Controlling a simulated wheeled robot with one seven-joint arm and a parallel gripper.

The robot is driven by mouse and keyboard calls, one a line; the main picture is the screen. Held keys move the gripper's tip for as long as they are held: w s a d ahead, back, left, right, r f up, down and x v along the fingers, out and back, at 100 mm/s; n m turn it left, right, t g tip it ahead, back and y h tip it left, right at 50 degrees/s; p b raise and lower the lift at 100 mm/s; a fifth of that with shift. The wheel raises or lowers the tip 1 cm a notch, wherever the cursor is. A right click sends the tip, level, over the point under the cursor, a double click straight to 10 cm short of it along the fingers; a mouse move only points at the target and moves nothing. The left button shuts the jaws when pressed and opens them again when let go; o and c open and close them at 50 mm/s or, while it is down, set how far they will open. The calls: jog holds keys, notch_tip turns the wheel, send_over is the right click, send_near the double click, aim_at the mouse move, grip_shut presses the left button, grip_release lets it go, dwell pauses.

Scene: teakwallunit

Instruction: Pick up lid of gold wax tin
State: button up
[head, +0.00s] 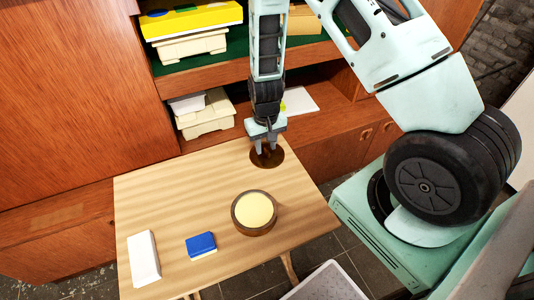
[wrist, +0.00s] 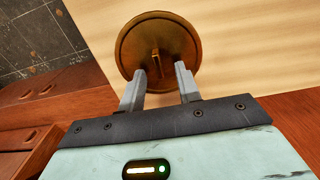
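The lid of the gold wax tin is a round brown-gold disc (head: 267,160) lying flat at the table's back edge. In the wrist view the lid (wrist: 180,38) has a raised rim and a thin upright handle (wrist: 155,62) at its middle. My gripper (head: 266,150) points down over the lid. In the wrist view my gripper (wrist: 160,69) is open, its fingertips apart near the handle with nothing between them that I can see held. Whether the fingertips touch the lid cannot be told. The open tin (head: 239,224) with pale yellow wax stands nearer the front.
A blue sponge-like block (head: 201,244) and a white block (head: 143,258) lie on the wooden table (head: 180,195). Behind stands a wooden wall unit (head: 80,100) with cream boxes (head: 206,118) on its shelves. The table's left middle is clear.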

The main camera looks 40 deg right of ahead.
jog(key=shift+f, duration=0.3)
grip_shut()
jog(key=shift+r, duration=0.15)
